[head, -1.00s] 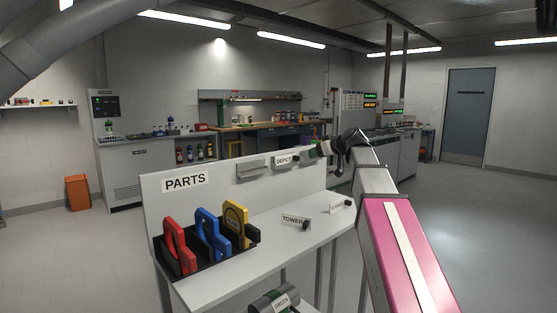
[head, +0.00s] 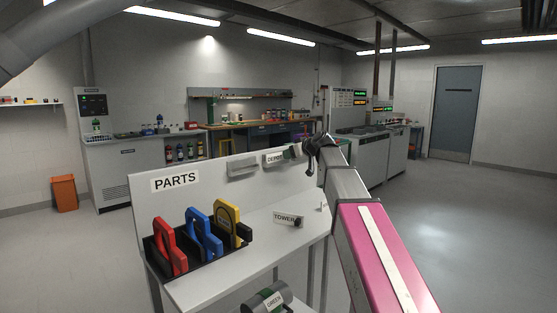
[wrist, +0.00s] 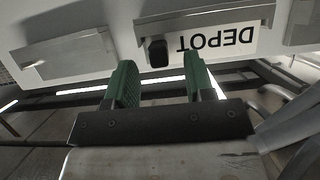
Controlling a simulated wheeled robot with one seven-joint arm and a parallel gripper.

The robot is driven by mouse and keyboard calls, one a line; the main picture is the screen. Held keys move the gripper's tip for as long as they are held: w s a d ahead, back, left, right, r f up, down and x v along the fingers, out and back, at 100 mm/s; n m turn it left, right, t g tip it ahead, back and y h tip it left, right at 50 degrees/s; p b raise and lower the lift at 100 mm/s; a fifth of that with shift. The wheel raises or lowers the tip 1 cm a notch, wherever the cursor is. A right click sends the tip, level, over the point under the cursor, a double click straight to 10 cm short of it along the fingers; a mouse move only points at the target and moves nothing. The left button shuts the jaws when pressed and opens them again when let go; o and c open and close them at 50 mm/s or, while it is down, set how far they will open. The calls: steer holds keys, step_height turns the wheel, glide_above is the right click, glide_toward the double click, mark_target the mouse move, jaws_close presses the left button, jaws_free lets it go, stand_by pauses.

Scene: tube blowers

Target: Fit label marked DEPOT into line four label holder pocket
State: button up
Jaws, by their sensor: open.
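The white label marked DEPOT (wrist: 217,40) appears upside down in the wrist view, in a grey holder pocket (wrist: 205,14) on the panel. A black knob (wrist: 157,53) sits at its left end. In the head view the DEPOT label (head: 273,159) is on the upright panel, partly behind my gripper (head: 294,152). My gripper's green fingers (wrist: 160,66) are open, one on each side of the knob in the picture. I see no contact, and the depth gap is unclear. Another pocket (wrist: 65,55) beside it looks empty. No line number is readable on the pockets.
A label marked TOWER (head: 287,219) lies on the white shelf (head: 262,245). Red, blue and yellow pieces stand in a black tray (head: 180,270) below the PARTS sign (head: 175,180). A cylinder marked GREEN (head: 268,300) is below. Floor at right is clear.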

steer(key=shift+w+a+f, duration=0.2)
steer(key=shift+w+a, duration=0.1)
jaws_close()
steer(key=shift+r, duration=0.15)
